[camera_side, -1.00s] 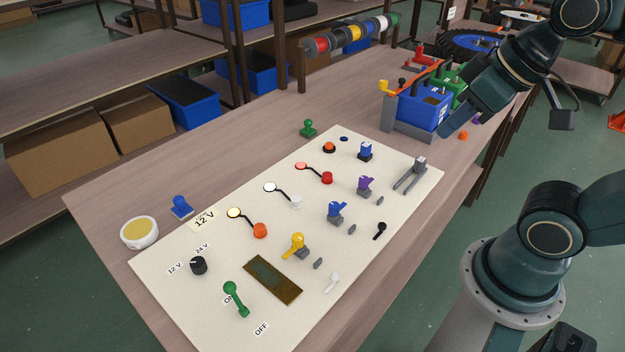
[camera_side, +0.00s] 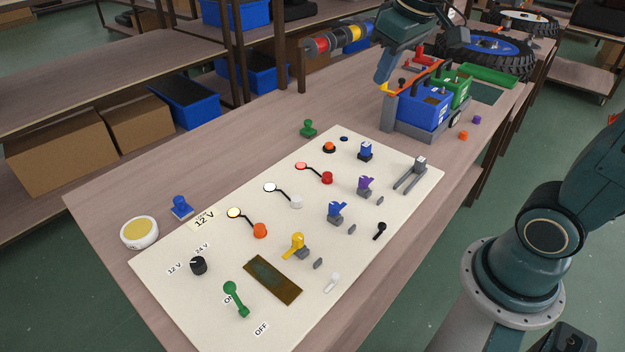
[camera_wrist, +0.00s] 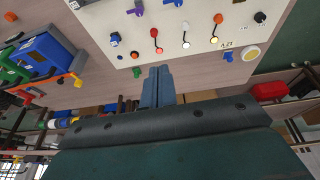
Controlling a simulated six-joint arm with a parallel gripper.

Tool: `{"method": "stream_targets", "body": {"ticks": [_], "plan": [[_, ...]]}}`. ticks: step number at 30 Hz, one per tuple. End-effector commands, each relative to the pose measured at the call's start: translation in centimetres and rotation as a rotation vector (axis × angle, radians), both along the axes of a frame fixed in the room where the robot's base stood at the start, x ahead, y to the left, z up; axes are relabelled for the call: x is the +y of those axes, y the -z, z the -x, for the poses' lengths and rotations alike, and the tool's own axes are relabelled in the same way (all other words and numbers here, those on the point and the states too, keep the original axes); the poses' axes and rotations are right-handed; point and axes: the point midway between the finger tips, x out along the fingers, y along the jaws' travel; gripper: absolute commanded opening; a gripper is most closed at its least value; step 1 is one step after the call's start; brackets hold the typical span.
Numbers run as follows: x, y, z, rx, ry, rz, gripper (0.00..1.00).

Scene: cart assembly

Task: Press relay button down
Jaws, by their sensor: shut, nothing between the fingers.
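The cream control panel (camera_side: 300,180) lies on the bench. Near its far end are a round orange button on a black base (camera_side: 329,147) and a blue block on a dark base (camera_side: 365,150); I cannot tell which is the relay button. The orange button (camera_wrist: 134,54) and the blue block (camera_wrist: 115,39) also show in the wrist view. My gripper (camera_side: 382,82) is shut and empty, raised beyond the panel's far end, beside the orange-handled blue box. In the wrist view its closed fingers (camera_wrist: 160,71) point toward the panel's edge, apart from the buttons.
A green knob (camera_side: 308,129) stands on the bench just off the panel. The blue box (camera_side: 424,108) and a green box (camera_side: 460,88) stand in a grey holder at the back right. Wire spools (camera_side: 350,35) hang behind. Several levers and switches rise from the panel.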

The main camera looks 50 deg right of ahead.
Motion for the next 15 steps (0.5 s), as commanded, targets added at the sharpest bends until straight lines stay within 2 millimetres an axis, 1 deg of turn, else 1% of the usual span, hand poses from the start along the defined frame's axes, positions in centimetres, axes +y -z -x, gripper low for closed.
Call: {"method": "stream_targets", "body": {"ticks": [1, 8, 15], "plan": [[-0.4, 0.2, -1.2, 0.015, 0.003, 0.000, 0.00], [-2.4, 1.5, -6.0, 0.069, 0.005, 0.003, 0.00], [-4.9, 3.9, -10.9, 0.123, 0.005, 0.002, 0.00]]}}
